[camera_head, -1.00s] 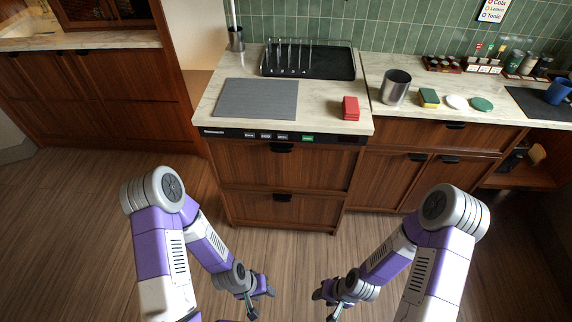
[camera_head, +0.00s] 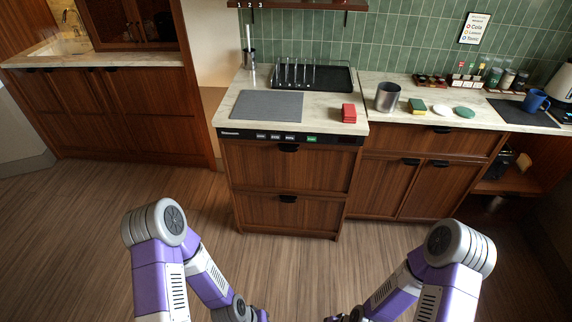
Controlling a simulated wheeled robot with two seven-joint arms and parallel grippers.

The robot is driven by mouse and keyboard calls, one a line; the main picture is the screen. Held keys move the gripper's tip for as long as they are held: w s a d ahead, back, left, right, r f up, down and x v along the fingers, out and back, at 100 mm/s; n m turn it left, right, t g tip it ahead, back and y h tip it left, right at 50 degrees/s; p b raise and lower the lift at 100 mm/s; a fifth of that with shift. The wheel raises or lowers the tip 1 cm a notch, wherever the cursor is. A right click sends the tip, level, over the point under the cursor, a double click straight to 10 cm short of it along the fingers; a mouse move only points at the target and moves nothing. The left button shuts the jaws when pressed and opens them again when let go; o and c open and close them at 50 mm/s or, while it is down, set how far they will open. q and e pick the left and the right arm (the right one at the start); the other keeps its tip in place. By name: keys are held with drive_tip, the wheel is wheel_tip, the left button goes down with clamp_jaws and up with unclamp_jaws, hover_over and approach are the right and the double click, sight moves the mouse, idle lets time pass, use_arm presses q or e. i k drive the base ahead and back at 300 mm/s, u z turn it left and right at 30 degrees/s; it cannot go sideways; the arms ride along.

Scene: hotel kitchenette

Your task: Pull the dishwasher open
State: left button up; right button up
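The dishwasher (camera_head: 290,168) stands in the middle, built in under the counter, with a wooden front and a black control strip (camera_head: 240,134) along its top. Its front is closed. A dark handle (camera_head: 288,148) sits near the top of the upper panel, and another (camera_head: 288,198) on the lower panel. My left gripper (camera_head: 262,315) and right gripper (camera_head: 332,318) are at the bottom edge, mostly cut off, well short of the dishwasher and touching nothing visible. Their fingers are not clear.
On the counter above are a grey mat (camera_head: 266,105), a black dish rack (camera_head: 330,80), a red block (camera_head: 348,113) and a metal cup (camera_head: 388,97). Wooden cabinets (camera_head: 400,188) adjoin on the right. The floor (camera_head: 275,265) before the dishwasher is clear.

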sight(327, 166)
drive_tip(key=u, duration=0.45)
drive_tip(key=i, duration=1.15)
drive_tip(key=u, duration=0.6)
